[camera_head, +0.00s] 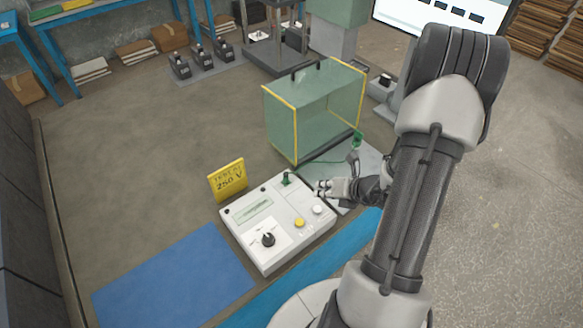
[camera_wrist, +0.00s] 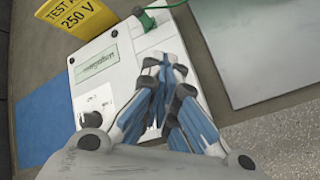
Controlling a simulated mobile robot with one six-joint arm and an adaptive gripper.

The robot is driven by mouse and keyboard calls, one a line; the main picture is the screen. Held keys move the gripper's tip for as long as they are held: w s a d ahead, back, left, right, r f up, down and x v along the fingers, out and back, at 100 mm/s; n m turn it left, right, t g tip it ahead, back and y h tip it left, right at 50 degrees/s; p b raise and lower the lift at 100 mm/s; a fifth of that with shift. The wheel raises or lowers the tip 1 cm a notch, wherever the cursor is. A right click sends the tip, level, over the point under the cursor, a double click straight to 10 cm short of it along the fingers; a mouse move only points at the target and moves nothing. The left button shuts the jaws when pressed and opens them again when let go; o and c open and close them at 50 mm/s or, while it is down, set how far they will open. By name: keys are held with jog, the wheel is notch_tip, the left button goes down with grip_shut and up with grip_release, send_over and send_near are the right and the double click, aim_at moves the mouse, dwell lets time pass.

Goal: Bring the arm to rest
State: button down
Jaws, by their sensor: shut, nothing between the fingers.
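My gripper (camera_head: 326,188) is shut and empty beside the right edge of the white control box in the head view. In the wrist view my gripper (camera_wrist: 166,70) points over the box, its fingertips together and covering part of the box's right side. The white control box (camera_head: 284,245) has a display, a black knob (camera_head: 268,239), a yellow button (camera_head: 299,222) and a white button (camera_head: 318,209). The box also shows in the wrist view (camera_wrist: 117,72). I cannot tell whether the fingertips touch the box.
A yellow sign reading 250 V (camera_head: 228,181) stands behind the box. A glass case with yellow edges (camera_head: 305,110) stands on the far side near my gripper, by a grey plate (camera_wrist: 265,50). A green lead (camera_head: 287,180) joins the box. A blue mat (camera_head: 175,280) lies clear at left.

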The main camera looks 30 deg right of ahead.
jog(key=a+r+n+g+y, duration=0.4)
jog(key=a+r+n+y, duration=0.1)
jog(key=a+r+n, duration=1.6)
jog(key=s+a+r+n+h, duration=0.1)
jog(key=s+r+n+h, duration=0.2)
jog(key=s+n, duration=0.4)
jog(key=s+a+r+n+h, duration=0.2)
jog(key=s+n, duration=0.5)
jog(key=n, duration=0.8)
notch_tip(320, 180, up, 2)
jog(key=shift+s+a+h, duration=0.3)
jog(key=shift+h, duration=0.5)
jog(key=c, duration=2.4)
grip_release()
